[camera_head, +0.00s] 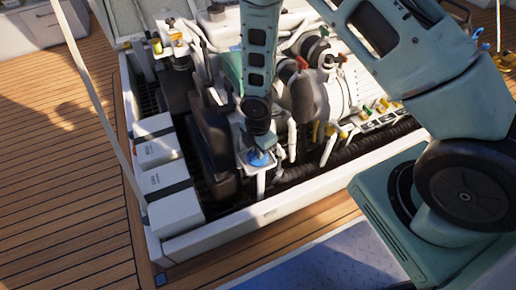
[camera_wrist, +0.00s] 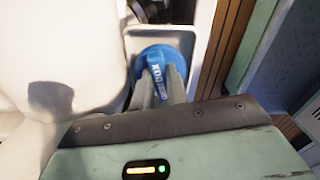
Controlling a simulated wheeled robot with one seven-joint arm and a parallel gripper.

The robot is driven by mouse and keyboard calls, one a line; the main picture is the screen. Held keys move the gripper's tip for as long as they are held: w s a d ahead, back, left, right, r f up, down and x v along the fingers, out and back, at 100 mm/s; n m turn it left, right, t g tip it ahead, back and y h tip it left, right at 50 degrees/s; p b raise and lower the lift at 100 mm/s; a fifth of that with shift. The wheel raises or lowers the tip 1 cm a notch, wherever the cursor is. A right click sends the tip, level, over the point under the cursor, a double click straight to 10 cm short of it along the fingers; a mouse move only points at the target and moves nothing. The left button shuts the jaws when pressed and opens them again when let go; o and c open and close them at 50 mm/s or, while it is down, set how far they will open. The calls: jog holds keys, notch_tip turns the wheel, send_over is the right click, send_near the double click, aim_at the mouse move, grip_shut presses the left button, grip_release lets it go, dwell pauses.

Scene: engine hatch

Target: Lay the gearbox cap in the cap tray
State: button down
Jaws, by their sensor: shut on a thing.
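The gearbox cap is a round blue cap with a raised, lettered grip bar; it shows in the wrist view (camera_wrist: 149,55) and, small, in the head view (camera_head: 258,160). My gripper (camera_wrist: 159,82) is shut on the cap's bar, one grey finger on each side. In the head view my gripper (camera_head: 258,146) points down at the front of the engine bay. The cap is inside the outline of a small white square tray (camera_wrist: 186,42), also seen in the head view (camera_head: 271,161). I cannot tell whether the cap touches the tray floor.
White battery-like boxes (camera_head: 160,152) stand left of the tray. A dark engine part (camera_head: 215,145) and white pipes (camera_head: 292,140) are close around it. The bay's white rim (camera_head: 255,213) runs in front. A large white rounded part (camera_wrist: 60,60) fills the wrist view's left.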

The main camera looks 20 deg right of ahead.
jog(key=shift+f, duration=0.1)
jog(key=c, duration=1.3)
grip_release()
notch_tip(320, 180, up, 17)
jog(key=p, duration=0.7)
jog(key=s+a+r+m, duration=0.3)
jog(key=s+r+m, duration=0.4)
jog(key=s+r, duration=0.35)
jog(key=s+a+r+m, duration=0.4)
jog(key=s+r+m, duration=0.2)
jog(key=s+r, duration=0.45)
jog(key=shift+y, duration=0.3)
jog(key=r+p, duration=1.9)
jog(key=w+r+p, duration=0.1)
jog(key=r+p, duration=0.8)
jog(key=shift+d+r, duration=0.2)
jog(key=shift+r, duration=0.2)
